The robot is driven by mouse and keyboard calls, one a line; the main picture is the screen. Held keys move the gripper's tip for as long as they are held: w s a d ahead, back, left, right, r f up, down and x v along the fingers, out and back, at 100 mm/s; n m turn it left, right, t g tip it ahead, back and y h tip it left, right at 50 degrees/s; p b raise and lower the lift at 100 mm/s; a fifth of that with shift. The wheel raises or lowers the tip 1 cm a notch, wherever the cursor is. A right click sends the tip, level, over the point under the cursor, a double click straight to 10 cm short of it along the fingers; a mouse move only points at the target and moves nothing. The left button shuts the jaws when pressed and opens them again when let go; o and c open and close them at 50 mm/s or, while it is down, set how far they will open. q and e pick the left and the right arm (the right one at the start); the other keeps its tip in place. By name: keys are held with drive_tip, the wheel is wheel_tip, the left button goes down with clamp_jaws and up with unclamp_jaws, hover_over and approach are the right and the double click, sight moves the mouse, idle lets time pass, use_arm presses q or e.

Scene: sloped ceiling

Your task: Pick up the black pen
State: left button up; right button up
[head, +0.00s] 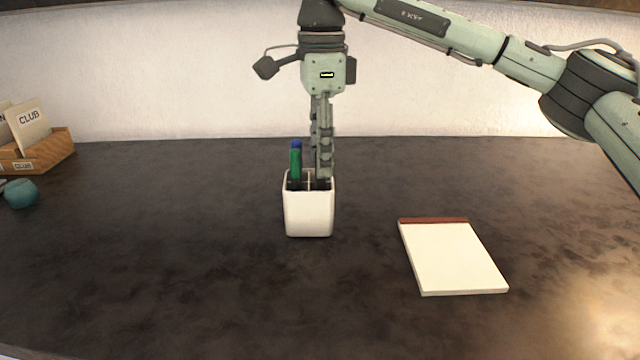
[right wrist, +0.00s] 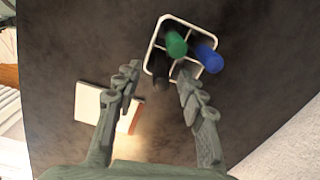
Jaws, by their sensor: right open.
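A white pen cup (head: 309,214) with compartments stands on the dark table; it also shows in the right wrist view (right wrist: 152,46). A dark, pen-like shape that looks like the black pen (right wrist: 161,74) sticks up at the cup's near left side in the right wrist view. In the head view I cannot make it out. My right gripper (head: 323,178) points down over the right part of the cup. In the right wrist view its open fingers (right wrist: 158,76) stand on either side of the dark shape, apart from it. My left gripper is out of view.
A green pen (head: 295,165) and a blue pen (right wrist: 209,59) stand in the same cup, close to my right fingers. A white notepad (head: 452,257) lies to the right. A wooden card box (head: 40,153) and a teal object (head: 20,193) are far left. The front table is clear.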

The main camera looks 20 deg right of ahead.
wheel_tip(320, 180, down, 2)
drive_tip(key=shift+d+f, duration=0.1)
drive_tip(key=shift+f, duration=0.25)
drive_tip(key=shift+c, duration=0.7)
drive_tip(key=c, duration=0.7)
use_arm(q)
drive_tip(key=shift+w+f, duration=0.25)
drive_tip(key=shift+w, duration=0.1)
use_arm(e)
drive_tip(key=shift+c, duration=0.2)
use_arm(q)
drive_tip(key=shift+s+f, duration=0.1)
use_arm(e)
drive_tip(key=shift+r, duration=0.15)
